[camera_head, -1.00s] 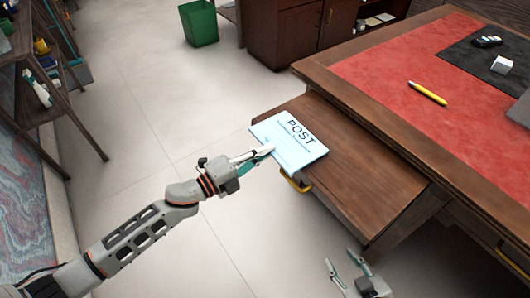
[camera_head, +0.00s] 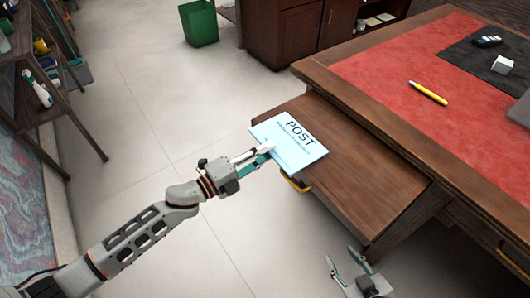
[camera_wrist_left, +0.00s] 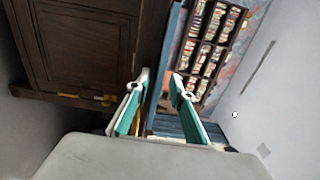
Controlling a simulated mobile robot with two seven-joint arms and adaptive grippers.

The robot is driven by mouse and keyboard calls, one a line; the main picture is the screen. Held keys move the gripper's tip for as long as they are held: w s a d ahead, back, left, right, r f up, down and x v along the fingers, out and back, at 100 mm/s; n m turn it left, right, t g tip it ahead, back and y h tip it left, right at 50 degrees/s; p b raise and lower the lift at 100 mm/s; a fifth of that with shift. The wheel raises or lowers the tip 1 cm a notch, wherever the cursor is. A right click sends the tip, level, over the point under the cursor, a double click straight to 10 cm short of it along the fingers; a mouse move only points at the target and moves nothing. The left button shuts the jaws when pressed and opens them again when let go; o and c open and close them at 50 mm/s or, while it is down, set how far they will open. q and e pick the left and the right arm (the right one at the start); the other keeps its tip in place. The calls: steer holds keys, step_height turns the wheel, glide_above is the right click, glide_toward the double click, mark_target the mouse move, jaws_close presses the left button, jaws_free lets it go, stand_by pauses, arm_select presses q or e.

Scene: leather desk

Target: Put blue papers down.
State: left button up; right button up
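The light blue papers (camera_head: 299,152), printed with POST, lie flat over the left end of the desk's pulled-out wooden drawer top (camera_head: 350,185). My left gripper (camera_head: 262,155) is at their near left edge, one finger over the top face and the teal finger lower. In the left wrist view, my left gripper (camera_wrist_left: 161,84) has its fingers apart, with a thin blue strip, seemingly the papers' edge (camera_wrist_left: 174,40), between them and a gap beside it. My right gripper (camera_head: 345,268) is open and empty, low at the bottom of the head view.
A yellow handle (camera_head: 295,182) is below the papers. A green bin (camera_head: 198,23) stands at the back. A shelf (camera_head: 45,90) is at the left. Open floor lies between.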

arm_select(q)
steer(key=v, duration=1.2)
arm_select(e)
steer(key=shift+s, duration=0.1)
steer(key=c, duration=0.8)
arm_select(q)
steer(key=s+a+f+n+y, duration=0.6)
steer(key=s+f+n, duration=0.2)
steer(key=n, duration=0.4)
steer(key=s+a+f+n+y, duration=0.6)
steer(key=s+f+n, duration=0.2)
steer(key=n, duration=0.4)
steer(key=shift+s+f+y, duration=0.3)
steer(key=shift+s+f, duration=0.05)
steer(key=shift+s, duration=0.55)
arm_select(e)
jaws_close()
